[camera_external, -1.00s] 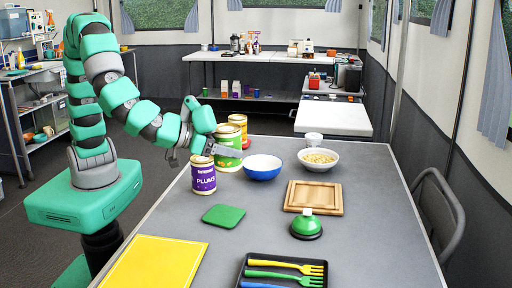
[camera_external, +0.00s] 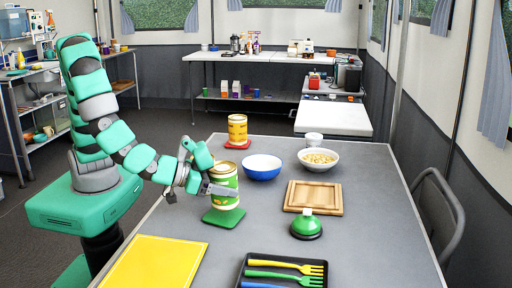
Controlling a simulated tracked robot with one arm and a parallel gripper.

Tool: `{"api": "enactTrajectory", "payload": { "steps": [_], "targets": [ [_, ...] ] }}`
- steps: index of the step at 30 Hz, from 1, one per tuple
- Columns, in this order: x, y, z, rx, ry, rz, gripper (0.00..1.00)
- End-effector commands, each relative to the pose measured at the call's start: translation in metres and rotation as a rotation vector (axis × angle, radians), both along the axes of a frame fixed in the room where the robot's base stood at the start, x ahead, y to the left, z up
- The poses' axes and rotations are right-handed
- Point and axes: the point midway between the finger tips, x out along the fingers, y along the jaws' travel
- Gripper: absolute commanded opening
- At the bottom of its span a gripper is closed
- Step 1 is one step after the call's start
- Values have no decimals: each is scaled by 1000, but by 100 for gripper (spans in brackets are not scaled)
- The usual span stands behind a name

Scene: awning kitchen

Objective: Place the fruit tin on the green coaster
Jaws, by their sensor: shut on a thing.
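A tin with a green and yellow label (camera_external: 224,196) is between the jaws of my gripper (camera_external: 222,189). The gripper is shut on it from the left side, and a finger crosses the front of the label. The tin is upright, over the green coaster (camera_external: 223,218), whose front part shows below it. I cannot tell whether its bottom touches the coaster or is slightly above. A yellow tin (camera_external: 238,128) stands farther back on a red coaster (camera_external: 238,145). The purple plums tin is not visible now.
A blue-white bowl (camera_external: 262,167) and a bowl of food (camera_external: 318,158) are behind to the right. A wooden board (camera_external: 313,197), a green-topped object (camera_external: 306,225), a cutlery tray (camera_external: 284,272) and a yellow board (camera_external: 154,263) lie around.

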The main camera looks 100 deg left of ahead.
Motion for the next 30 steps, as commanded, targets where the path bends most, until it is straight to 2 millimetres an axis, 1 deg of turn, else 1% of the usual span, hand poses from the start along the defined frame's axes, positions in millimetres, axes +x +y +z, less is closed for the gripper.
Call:
{"api": "enactTrajectory", "payload": {
  "steps": [2,6,9,16,17,18,19,30],
  "targets": [
    [0,0,-7,1,0,0,9],
    [0,0,-26,0,1,-1,9],
    [0,0,-36,-1,0,-2,9],
    [0,0,-38,-3,2,-1,9],
    [-1,0,-38,-3,3,0,74],
    [-1,0,-38,-3,3,0,85],
    [-1,0,-38,-3,3,0,87],
    [-3,-2,-35,-2,1,-1,87]
  ]
}}
